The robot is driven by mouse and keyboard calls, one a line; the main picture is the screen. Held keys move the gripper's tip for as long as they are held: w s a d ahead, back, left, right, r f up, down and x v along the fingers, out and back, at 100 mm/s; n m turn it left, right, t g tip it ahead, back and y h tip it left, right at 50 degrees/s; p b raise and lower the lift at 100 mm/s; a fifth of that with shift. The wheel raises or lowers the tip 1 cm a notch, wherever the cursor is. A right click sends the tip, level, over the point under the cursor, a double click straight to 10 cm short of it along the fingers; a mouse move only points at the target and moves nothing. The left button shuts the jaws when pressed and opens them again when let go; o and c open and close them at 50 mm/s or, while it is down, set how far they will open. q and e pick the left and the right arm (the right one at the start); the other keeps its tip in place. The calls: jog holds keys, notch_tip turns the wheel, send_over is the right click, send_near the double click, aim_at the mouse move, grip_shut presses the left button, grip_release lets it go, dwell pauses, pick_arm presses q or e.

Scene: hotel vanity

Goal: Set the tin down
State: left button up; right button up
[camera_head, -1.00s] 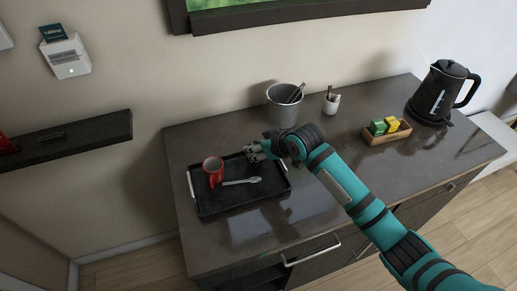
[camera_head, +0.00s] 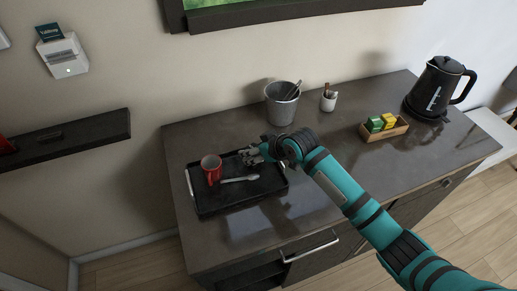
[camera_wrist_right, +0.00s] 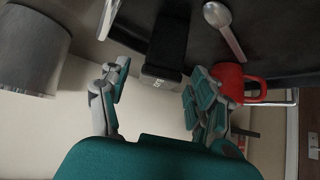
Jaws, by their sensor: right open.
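A dark tin (camera_wrist_right: 166,45), a black block-like shape with a small pale mark on its end, shows in the right wrist view. It lies between and ahead of the fingertips of my right gripper (camera_wrist_right: 158,72), with a gap to each finger. It appears to be on the black tray (camera_head: 215,204). In the head view my right gripper (camera_head: 250,156) is low over the tray's back right part, its fingers spread. I cannot make out the tin there. My left gripper is in neither view.
A red mug (camera_head: 211,170) and a spoon (camera_head: 240,178) lie on the tray, left of and in front of my gripper. A grey bucket (camera_head: 281,106) and small white cup (camera_head: 328,101) stand behind. A wooden box (camera_head: 384,130) and black kettle (camera_head: 437,90) stand right.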

jog(key=b+v, duration=0.1)
jog(key=v, duration=1.1)
jog(key=shift+b, duration=0.3)
jog(key=shift+r, duration=0.15)
